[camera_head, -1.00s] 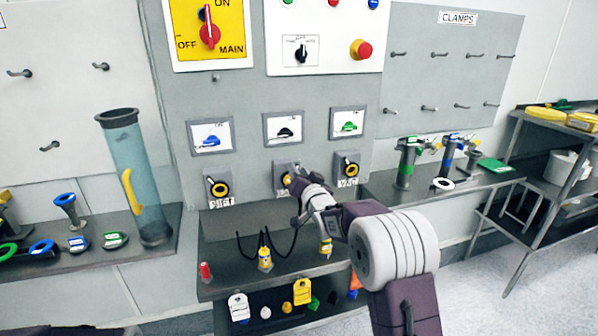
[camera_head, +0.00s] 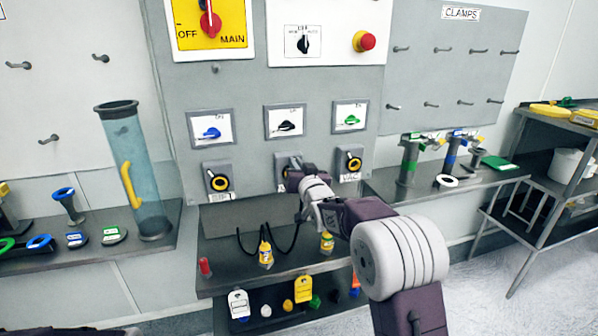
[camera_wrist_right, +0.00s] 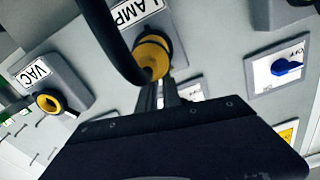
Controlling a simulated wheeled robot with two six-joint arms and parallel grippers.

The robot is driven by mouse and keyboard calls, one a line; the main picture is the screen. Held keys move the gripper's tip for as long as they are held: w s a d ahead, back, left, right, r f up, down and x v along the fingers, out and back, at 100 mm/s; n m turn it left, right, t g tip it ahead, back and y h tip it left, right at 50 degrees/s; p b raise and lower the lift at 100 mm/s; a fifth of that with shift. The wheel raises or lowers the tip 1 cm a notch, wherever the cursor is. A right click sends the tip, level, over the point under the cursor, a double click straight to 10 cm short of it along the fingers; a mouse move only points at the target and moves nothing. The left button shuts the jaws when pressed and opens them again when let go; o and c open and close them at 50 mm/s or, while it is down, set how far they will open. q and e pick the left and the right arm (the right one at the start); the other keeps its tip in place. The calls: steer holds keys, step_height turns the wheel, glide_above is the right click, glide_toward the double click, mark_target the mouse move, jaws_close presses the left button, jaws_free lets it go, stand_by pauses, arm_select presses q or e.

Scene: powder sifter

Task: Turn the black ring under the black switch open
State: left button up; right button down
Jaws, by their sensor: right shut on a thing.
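The black switch (camera_head: 285,125) sits in a white square in the middle of the grey panel. Directly below it is the socket box (camera_head: 283,160), labelled LAMP in the right wrist view, with its yellow-and-black ring (camera_wrist_right: 152,55). My right gripper (camera_head: 291,175) is at this box and hides the ring in the head view. In the right wrist view its fingers (camera_wrist_right: 160,88) are shut together at the ring's lower edge; the exact contact is partly hidden. A thick black curved band crosses in front of the ring. My left gripper is not in view.
Similar sockets stand on both sides: one at left (camera_head: 218,182) and the VAC socket (camera_head: 349,163) at right. Blue (camera_head: 210,131) and green (camera_head: 350,117) switches flank the black one.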

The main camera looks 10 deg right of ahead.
steer(key=n+b, duration=0.1)
steer(key=a+n+b, duration=0.1)
steer(key=n, duration=0.1)
steer(key=n+b, duration=0.1)
steer(key=shift+a+f+n, duration=0.15)
steer(key=shift+a+n, duration=0.15)
steer(key=shift+a, duration=0.1)
steer(key=shift+s+a+f+n+b, duration=0.1)
steer(key=shift+a+n+b, duration=0.25)
steer(key=shift+n, duration=0.55)
steer(key=shift+a+f+n+b, duration=0.1)
steer(key=shift+a+n+b, duration=0.2)
steer(key=shift+n, duration=0.6)
steer(key=c, duration=1.5)
jaws_free()
steer(key=shift+r, duration=0.1)
